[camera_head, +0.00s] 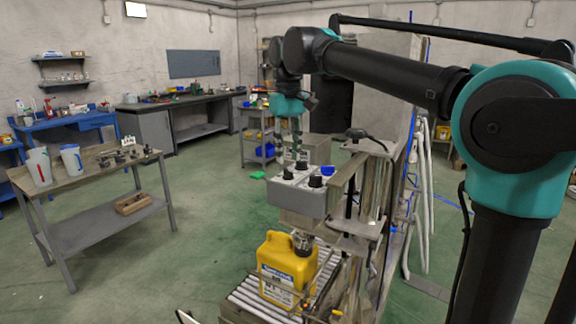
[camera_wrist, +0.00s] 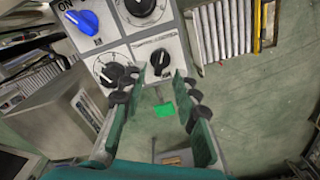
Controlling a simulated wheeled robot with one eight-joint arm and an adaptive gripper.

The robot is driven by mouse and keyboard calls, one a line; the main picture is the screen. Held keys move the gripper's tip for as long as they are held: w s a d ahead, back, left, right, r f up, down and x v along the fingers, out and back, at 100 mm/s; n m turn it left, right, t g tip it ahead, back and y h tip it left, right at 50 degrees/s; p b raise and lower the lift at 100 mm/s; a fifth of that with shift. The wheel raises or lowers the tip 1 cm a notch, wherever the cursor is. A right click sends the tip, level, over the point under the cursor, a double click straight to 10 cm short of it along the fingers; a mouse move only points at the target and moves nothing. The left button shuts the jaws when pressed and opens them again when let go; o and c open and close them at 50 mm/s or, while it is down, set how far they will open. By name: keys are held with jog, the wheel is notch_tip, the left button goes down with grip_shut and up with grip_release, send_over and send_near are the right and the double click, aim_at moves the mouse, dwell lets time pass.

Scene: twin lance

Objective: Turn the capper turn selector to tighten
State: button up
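The capper's grey control panel (camera_head: 290,200) carries three black knobs and one blue knob (camera_head: 328,170). In the wrist view the blue knob (camera_wrist: 82,20) is at upper left, beside the letters "ON". One black knob (camera_wrist: 140,7) is at the top and another (camera_wrist: 112,73) at lower left. A third black knob (camera_wrist: 160,60) on a white plate shows between my fingertips. The labels are too small to tell which knob is the turn selector. My gripper (camera_wrist: 160,77) is open, its fingers on either side of that third knob; contact cannot be told. My gripper (camera_head: 290,150) points down above the panel.
A yellow jug (camera_head: 287,262) stands on the roller conveyor (camera_head: 250,304) under the capper head (camera_head: 303,243). The capper's metal frame (camera_head: 350,200) rises right of the panel. A worktable (camera_head: 80,170) with white jugs stands at left.

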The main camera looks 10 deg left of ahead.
aim_at(288, 170)
jog(key=shift+f, duration=1.95)
jog(key=shift+c, duration=0.3)
grip_shut()
